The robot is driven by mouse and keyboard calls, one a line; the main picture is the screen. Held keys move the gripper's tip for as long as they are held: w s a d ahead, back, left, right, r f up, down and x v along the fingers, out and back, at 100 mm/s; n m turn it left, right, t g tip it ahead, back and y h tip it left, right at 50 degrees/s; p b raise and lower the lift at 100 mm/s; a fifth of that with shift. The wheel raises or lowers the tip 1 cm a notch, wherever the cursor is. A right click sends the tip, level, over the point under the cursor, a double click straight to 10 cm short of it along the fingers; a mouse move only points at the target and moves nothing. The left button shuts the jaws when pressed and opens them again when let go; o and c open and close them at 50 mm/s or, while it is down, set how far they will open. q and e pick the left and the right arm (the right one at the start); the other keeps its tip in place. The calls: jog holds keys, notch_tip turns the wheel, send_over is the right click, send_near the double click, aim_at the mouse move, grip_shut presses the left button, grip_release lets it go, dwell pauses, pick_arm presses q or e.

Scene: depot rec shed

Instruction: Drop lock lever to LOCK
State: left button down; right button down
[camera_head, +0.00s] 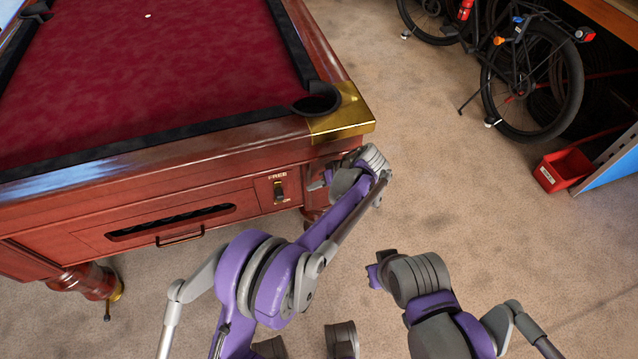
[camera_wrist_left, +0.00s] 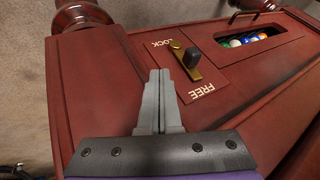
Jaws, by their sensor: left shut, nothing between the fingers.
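The lock lever, a dark knob on a brass plate, is on the red-brown front panel of the pool table (camera_head: 60,215). In the head view the lever (camera_head: 279,188) sits below the word FREE, with the LOCK word below partly hidden. In the left wrist view, seen inverted, the lever (camera_wrist_left: 192,58) stands out between LOCK and FREE. My left gripper (camera_head: 314,185) is just right of the lever, apart from it. Its fingers (camera_wrist_left: 160,75) are shut and empty beside the plate. My right gripper (camera_head: 373,276) is low, over the floor; its fingers are unclear.
A ball-return window (camera_wrist_left: 247,40) with several balls and a handle (camera_head: 180,236) lie left of the lever in the head view. A brass-capped corner pocket (camera_head: 342,112) is above. A bicycle (camera_head: 530,80) and red bin (camera_head: 563,170) stand right. The floor between is clear.

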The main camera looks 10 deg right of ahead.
aim_at(279, 196)
pick_arm(q)
jog(key=w+a+f+b, duration=0.1)
jog(key=a+f, duration=0.2)
jog(key=a, duration=0.3)
jog(key=shift+w+a+f, duration=0.15)
jog(key=shift+a+f, duration=0.05)
jog(key=shift+r, duration=0.1)
